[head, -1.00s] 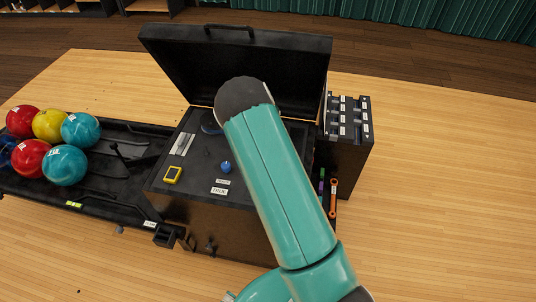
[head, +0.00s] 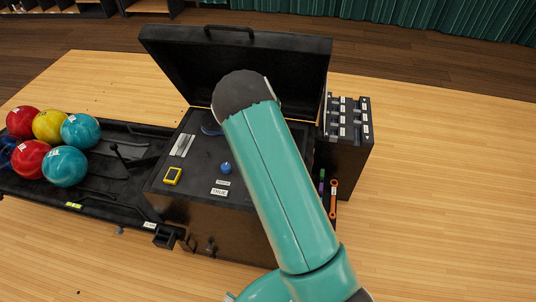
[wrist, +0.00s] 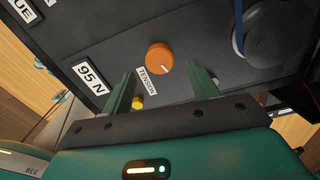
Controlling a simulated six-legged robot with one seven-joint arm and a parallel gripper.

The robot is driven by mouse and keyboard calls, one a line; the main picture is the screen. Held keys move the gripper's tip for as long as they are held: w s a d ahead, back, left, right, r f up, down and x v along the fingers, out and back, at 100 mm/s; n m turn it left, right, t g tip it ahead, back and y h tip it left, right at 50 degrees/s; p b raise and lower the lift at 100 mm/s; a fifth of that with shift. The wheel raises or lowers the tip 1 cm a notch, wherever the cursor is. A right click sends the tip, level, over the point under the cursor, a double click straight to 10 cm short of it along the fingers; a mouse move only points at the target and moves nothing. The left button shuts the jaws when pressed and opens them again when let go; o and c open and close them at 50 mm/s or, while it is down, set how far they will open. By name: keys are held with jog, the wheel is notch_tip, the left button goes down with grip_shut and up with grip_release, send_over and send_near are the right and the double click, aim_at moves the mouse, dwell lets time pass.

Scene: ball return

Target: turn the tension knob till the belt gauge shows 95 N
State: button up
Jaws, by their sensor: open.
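In the wrist view an orange round knob (wrist: 159,55) with a pale mark near its lower edge stands on a dark panel (wrist: 200,28). A white label reading TENSION (wrist: 148,80) lies beside it. A white plate reading 95 N (wrist: 90,78) is at the left; I cannot tell whether it is the gauge readout or a fixed label. My gripper (wrist: 162,70) is open, with one green finger on each side of the knob in the picture. I cannot tell whether the fingers touch it. In the head view my arm covers the knob and gripper.
The dark machine's lid (head: 285,75) stands open at the back. A blue knob (head: 225,168) and a yellow device (head: 172,176) are on its top. Bowling balls (head: 65,166) lie on the rack at left. A labelled box (head: 348,125) stands at right.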

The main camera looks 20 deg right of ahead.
notch_tip(320, 180, up, 10)
dwell(0.3)
dwell(0.4)
